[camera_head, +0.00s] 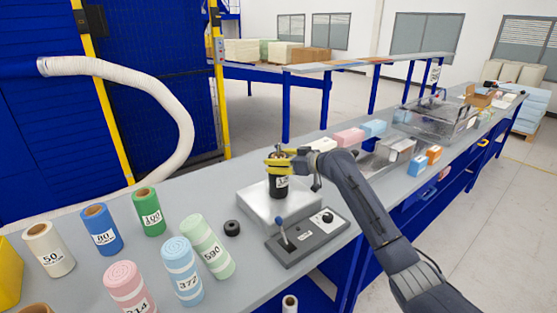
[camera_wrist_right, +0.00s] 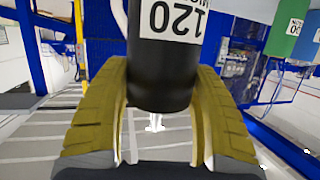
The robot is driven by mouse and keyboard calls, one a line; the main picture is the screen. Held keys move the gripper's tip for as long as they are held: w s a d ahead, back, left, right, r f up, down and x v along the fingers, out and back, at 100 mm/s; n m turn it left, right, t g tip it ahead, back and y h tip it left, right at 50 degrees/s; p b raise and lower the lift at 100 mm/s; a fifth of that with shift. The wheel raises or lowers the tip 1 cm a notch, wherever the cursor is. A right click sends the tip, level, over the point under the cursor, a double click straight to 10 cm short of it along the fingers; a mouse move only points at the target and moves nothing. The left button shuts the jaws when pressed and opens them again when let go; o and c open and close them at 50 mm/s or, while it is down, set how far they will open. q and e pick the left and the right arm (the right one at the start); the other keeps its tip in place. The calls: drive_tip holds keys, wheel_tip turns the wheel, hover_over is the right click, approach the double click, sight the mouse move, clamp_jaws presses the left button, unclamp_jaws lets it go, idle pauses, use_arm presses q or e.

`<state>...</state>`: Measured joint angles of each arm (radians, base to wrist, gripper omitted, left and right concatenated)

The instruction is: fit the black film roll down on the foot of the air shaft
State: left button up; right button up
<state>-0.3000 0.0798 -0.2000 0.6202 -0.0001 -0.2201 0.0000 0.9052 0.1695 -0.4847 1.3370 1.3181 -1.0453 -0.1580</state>
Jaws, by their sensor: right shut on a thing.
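The black film roll (camera_head: 278,187) stands upright over the light grey block (camera_head: 253,207) on the bench. My right gripper (camera_head: 281,162) is shut around its upper part with yellow fingers. In the right wrist view, the roll (camera_wrist_right: 162,75) sits between the two fingers (camera_wrist_right: 161,92), and its white label reads 120 upside down. A small piece shows above the roll's top in the head view; I cannot tell whether it is the air shaft. The shaft's foot is hidden, and whether the roll touches the block is unclear. My left gripper is out of view.
A control panel (camera_head: 308,237) with a lever stands in front of the block. Several coloured rolls, such as the green one (camera_head: 148,212), stand further left. Foam blocks (camera_head: 349,137) and a clear-covered box line the bench behind my right arm.

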drive_tip(key=shift+f, duration=0.1)
drive_tip(key=o, duration=1.7)
drive_tip(key=shift+c, duration=0.2)
drive_tip(key=s+d+r, duration=0.4)
drive_tip(key=d+r, duration=0.1)
drive_tip(key=shift+s, duration=0.15)
idle(0.4)
drive_tip(key=shift+d, duration=0.15)
